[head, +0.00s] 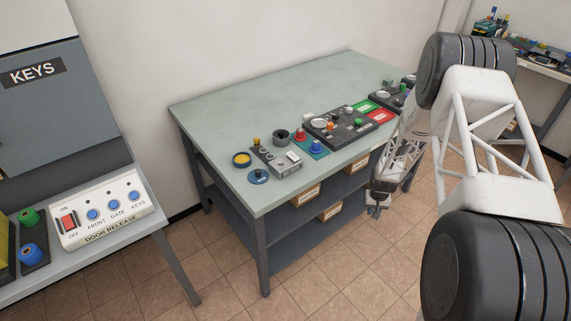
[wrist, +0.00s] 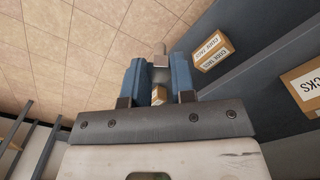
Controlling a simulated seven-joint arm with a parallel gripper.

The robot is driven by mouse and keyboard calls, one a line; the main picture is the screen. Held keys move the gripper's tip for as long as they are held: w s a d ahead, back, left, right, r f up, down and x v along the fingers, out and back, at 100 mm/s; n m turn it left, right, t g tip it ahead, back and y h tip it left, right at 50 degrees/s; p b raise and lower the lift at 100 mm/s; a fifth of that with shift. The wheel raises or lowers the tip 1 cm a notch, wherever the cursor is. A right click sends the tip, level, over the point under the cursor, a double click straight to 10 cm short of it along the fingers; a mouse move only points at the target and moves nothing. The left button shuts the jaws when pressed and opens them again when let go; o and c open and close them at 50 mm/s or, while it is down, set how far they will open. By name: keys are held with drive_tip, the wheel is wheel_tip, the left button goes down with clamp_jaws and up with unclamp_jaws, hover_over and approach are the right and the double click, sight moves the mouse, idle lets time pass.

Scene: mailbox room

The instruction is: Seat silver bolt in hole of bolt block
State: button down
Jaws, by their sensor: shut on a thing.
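My gripper (head: 376,204) hangs over the floor in front of the table's long front edge in the head view, pointing down. In the wrist view its two blue fingers (wrist: 160,75) are shut on a small silver bolt (wrist: 160,59), whose narrow end sticks out past the fingertips. The bolt is too small to make out clearly in the head view. A small grey block (head: 287,166) lies near the front edge of the table. I cannot tell whether it is the bolt block, and no hole is clear.
The green-topped table (head: 270,105) is bare toward the wall. A dark panel with several knobs (head: 340,127), a yellow-topped round piece (head: 241,159) and a blue disc (head: 258,177) lie near its front edge. Labelled boxes (head: 306,194) stand on the shelves below. A door-release panel (head: 105,209) is at left.

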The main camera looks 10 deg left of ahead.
drive_tip(key=shift+r, duration=0.1)
idle(0.5)
drive_tip(key=w+a+r, duration=0.3)
drive_tip(key=r, duration=1.2)
drive_tip(key=w+a+r, duration=0.2)
drive_tip(key=a+r, duration=0.2)
drive_tip(key=r, duration=1.1)
drive_tip(key=w+a+r, duration=0.3)
drive_tip(key=r, duration=1.2)
drive_tip(key=s+a+f+n, duration=0.2)
drive_tip(key=s+a+f, duration=0.1)
drive_tip(key=a, duration=0.6)
drive_tip(key=s+a+f+n, duration=0.2)
drive_tip(key=s+a, duration=0.4)
drive_tip(key=a, duration=0.3)
drive_tip(key=s+a+f+n, duration=0.2)
drive_tip(key=s+a+f, duration=0.2)
drive_tip(key=a, duration=0.5)
drive_tip(key=shift+s+a, duration=0.15)
drive_tip(key=shift+a, duration=0.25)
drive_tip(key=shift+f, duration=0.3)
drive_tip(key=shift+f, duration=1.85)
